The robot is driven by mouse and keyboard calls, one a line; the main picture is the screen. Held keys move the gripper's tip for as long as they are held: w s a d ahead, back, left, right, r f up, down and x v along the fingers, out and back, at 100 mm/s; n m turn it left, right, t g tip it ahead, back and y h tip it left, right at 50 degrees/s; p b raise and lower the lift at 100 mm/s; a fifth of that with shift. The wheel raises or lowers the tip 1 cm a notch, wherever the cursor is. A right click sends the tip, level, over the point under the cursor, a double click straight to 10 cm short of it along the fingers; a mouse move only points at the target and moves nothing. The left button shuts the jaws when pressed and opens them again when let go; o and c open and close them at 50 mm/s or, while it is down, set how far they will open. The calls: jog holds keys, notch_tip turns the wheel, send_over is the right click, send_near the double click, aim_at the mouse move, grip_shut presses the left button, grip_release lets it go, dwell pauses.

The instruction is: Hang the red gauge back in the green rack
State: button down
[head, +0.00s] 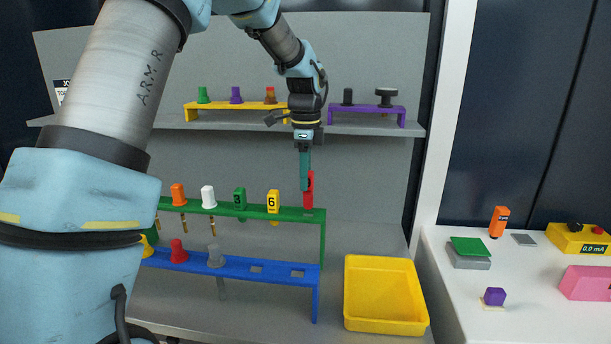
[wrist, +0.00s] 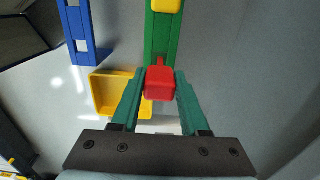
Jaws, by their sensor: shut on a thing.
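The red gauge (head: 310,190) is held upright in my gripper (head: 305,183), at the right end of the green rack (head: 322,235). Its lower end meets or overlaps the rack's top bar in the head view; I cannot tell whether it is in a slot. In the wrist view the red gauge (wrist: 160,83) shows as a red block between the two teal fingers of my gripper (wrist: 160,76), over the end of the green rack (wrist: 160,40). The yellow gauge marked 6 (head: 273,202) hangs just left of it, and the green gauge marked 3 (head: 239,199) hangs further left.
A blue rack (head: 316,290) stands lower in front, with empty slots at its right. A yellow bin (head: 384,330) sits to the right below. A shelf (head: 350,129) with yellow and purple stands is above. A white counter (head: 480,325) with small items is at right.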

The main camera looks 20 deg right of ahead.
aim_at(305, 196)
jog(key=shift+f+b, duration=1.3)
jog(key=shift+f, duration=1.55)
jog(key=shift+c, duration=1.7)
grip_release()
jog(key=shift+r, duration=0.15)
notch_tip(305, 196, up, 11)
jog(key=b, duration=0.2)
jog(key=shift+f+b, duration=0.2)
jog(key=shift+b, duration=0.1)
jog(key=shift+s, duration=0.1)
